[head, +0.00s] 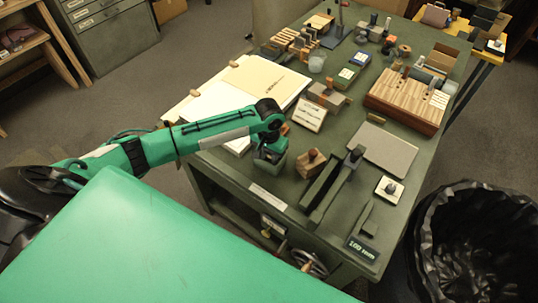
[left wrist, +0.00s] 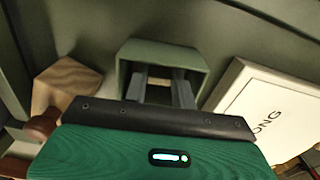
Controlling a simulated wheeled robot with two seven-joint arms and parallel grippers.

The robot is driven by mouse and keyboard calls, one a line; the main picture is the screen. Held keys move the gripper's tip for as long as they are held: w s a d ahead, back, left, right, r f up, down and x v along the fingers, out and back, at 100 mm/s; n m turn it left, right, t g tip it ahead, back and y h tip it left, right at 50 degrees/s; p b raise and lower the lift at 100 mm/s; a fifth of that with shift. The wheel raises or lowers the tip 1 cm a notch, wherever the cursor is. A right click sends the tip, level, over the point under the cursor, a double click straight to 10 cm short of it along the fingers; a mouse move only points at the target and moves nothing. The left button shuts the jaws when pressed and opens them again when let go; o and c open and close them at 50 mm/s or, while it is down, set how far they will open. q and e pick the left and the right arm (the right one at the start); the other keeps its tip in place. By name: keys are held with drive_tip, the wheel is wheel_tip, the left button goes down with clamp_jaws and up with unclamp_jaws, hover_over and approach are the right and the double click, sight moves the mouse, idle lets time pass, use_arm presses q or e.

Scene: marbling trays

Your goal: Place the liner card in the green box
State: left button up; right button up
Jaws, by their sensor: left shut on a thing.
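The green box (head: 268,166) stands near the left front edge of the table, a small open grey-green box. It also shows in the left wrist view (left wrist: 195,57). My left gripper (head: 268,150) is right over it, and its fingers (left wrist: 160,85) reach down into the mouth of the box. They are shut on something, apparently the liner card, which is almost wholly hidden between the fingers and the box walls. I cannot tell whether it touches the box floor. My right gripper is not in view.
A wooden block (head: 311,163) stands just right of the box, and a white sign (head: 310,114) stands behind it. A long dark trough (head: 322,187) and a grey plate (head: 383,149) lie farther right. A large open paper stack (head: 215,105) lies behind my arm. A black bin (head: 480,245) stands beside the table.

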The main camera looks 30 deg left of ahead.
sight(269, 158)
use_arm(q)
drive_tip(key=o, duration=0.6)
drive_tip(key=shift+f, duration=0.1)
drive_tip(key=shift+o, duration=0.2)
wheel_tip(269, 158, up, 12)
drive_tip(key=b, duration=0.1)
drive_tip(key=shift+b, duration=0.35)
